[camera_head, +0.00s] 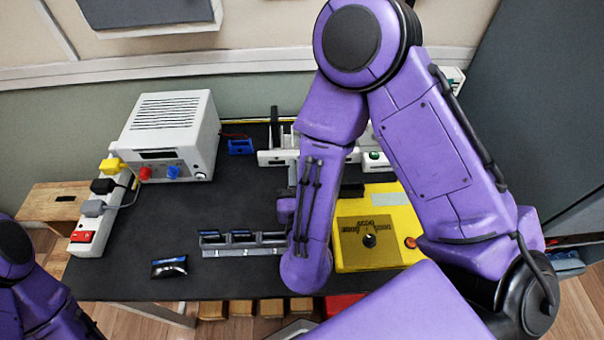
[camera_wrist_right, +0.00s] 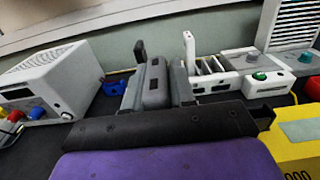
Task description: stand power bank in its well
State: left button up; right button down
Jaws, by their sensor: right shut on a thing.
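My right gripper (camera_wrist_right: 156,84) is shut on a grey, rounded block, which looks like the power bank (camera_wrist_right: 155,88), between its two fingers in the right wrist view. In the head view my right forearm hides most of that gripper and the block. Beyond the fingers stands a white slotted holder (camera_wrist_right: 212,78), also partly visible in the head view (camera_head: 275,157). I cannot tell which of its openings is the power bank's well. The block looks apart from the holder, but the gap is unclear. My left arm shows at the lower left; its gripper is out of view.
A white power supply (camera_head: 168,135) and power strip (camera_head: 96,215) stand at left. A grey rack (camera_head: 243,251) holds several dark items; a dark packet (camera_head: 169,267) lies nearby. A yellow box (camera_head: 368,257) stands at right. The dark table (camera_head: 150,215) is clear around the packet.

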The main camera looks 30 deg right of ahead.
jog(key=b+x, duration=0.1)
jog(key=x, duration=2.2)
jog(key=shift+f+b, duration=0.15)
jog(key=shift+b, duration=0.35)
jog(key=shift+f, duration=0.15)
dwell(0.5)
notch_tip(320, 180, down, 4)
jog(key=b, duration=0.4)
jog(key=shift+b, duration=0.3)
dwell(0.6)
